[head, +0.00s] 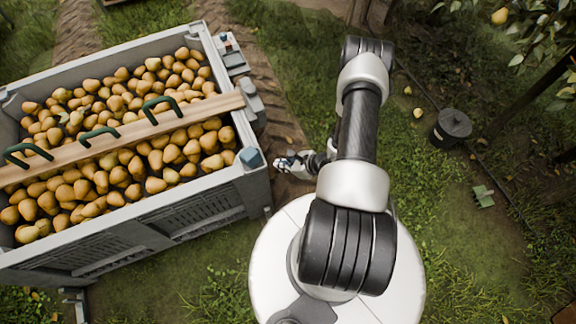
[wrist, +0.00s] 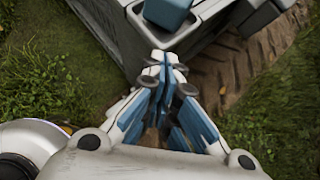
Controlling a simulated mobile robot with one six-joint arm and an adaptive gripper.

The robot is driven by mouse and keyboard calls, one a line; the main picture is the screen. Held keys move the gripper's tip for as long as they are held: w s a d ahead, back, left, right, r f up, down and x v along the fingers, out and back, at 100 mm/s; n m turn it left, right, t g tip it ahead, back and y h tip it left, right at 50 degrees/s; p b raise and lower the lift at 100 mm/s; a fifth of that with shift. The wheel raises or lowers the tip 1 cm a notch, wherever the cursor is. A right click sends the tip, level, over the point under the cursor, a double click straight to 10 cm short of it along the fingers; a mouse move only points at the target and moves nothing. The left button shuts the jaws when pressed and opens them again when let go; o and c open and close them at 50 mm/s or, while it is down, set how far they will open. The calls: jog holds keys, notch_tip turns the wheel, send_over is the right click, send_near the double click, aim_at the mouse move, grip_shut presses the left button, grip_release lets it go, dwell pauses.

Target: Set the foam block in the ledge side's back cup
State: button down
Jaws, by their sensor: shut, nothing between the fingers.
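A blue foam block (head: 250,158) sits at the near right corner of the grey crate. In the wrist view the block (wrist: 168,12) stands in a pale, rounded cup (wrist: 158,38) at that corner. My gripper (head: 278,163) is just right of the block in the head view and apart from it. In the wrist view its fingertips (wrist: 165,62) are together, empty, just below the cup. Grey cup-like fittings (head: 235,62) line the crate's right side. A small blue piece (head: 223,37) shows at the far right corner; I cannot tell what it is.
The grey crate (head: 195,215) is full of pears (head: 130,105). A wooden plank (head: 130,133) with green handles lies across it. A dark lidded pot (head: 452,126) stands on the grass to the right, with fallen pears nearby. Open grass lies right of my base.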

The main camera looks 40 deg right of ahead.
aim_at(259, 160)
jog(key=shift+w+a+f+b, duration=0.3)
jog(key=shift+w+a+f, duration=0.2)
jog(key=shift+w, duration=0.55)
jog(key=shift+w+a+f+b, duration=0.35)
jog(key=shift+w+a+f, duration=0.15)
jog(key=shift+w, duration=0.6)
jog(key=shift+w+a+f+b, duration=0.3)
jog(key=shift+w+a+f, duration=0.2)
jog(key=shift+w, duration=0.55)
jog(key=shift+w+a+b, duration=0.3)
jog(key=shift+w, duration=0.45)
jog(key=shift+r, duration=0.1)
jog(key=shift+w, duration=0.1)
jog(key=shift+d, duration=0.1)
